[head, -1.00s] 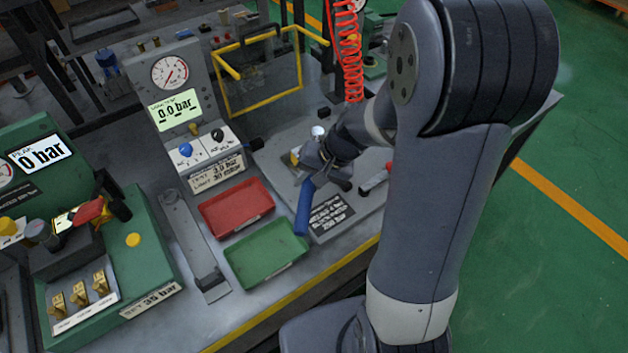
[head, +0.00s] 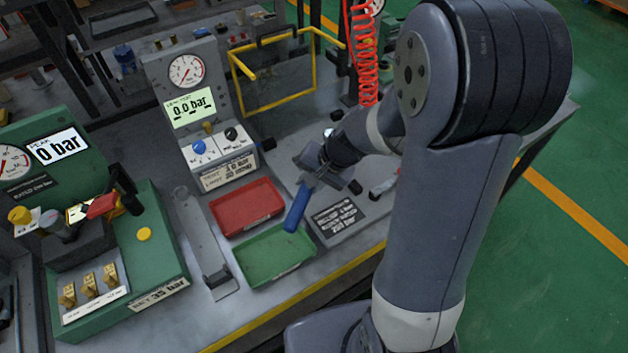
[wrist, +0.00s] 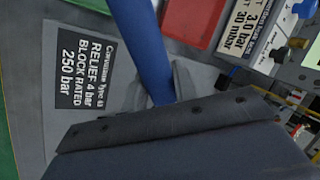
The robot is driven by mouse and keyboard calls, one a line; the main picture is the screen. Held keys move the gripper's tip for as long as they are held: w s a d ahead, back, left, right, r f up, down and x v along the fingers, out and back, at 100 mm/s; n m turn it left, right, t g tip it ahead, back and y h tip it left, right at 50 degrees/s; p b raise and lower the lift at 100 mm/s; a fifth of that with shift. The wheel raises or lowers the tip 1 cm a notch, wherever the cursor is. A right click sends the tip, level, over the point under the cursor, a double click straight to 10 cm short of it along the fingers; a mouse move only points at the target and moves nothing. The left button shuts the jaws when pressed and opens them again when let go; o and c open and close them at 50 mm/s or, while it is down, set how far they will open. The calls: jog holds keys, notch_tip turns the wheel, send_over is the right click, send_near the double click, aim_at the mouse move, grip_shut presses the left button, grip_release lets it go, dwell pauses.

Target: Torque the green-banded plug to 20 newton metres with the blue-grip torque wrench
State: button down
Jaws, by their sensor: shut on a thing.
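The torque wrench shows as a blue grip (head: 297,208) in the head view, slanting down from my gripper (head: 311,176) between the trays and the placard. My gripper is shut on the wrench near the upper end of the blue grip. In the wrist view the blue grip (wrist: 147,45) runs up from my gripper, over the bench beside the placard. The wrench's head is hidden by my gripper and arm. I cannot make out the green-banded plug or any reading on the wrench.
A black placard (head: 336,218) lies right of the grip. A red tray (head: 246,207) and a green tray (head: 274,256) lie to the left. A gauge panel (head: 188,85) stands behind them. A yellow-framed rack (head: 275,75) and a red coiled hose (head: 364,60) are at the back.

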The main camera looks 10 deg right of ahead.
jog(key=shift+s+d+n+g+b, duration=0.25)
jog(key=shift+d+n+b, duration=0.15)
jog(key=shift+d+n, duration=0.15)
jog(key=shift+s+d+n+g+b, duration=0.15)
jog(key=shift+s+d+n+b, duration=0.2)
jog(key=shift+d, duration=0.3)
jog(key=shift+w+r, duration=0.15)
jog(key=shift+r, duration=0.1)
jog(key=shift+r+p, duration=0.45)
jog(key=shift+r, duration=0.15)
notch_tip(320, 180, up, 6)
jog(key=p, duration=0.4)
jog(key=shift+p, duration=0.4)
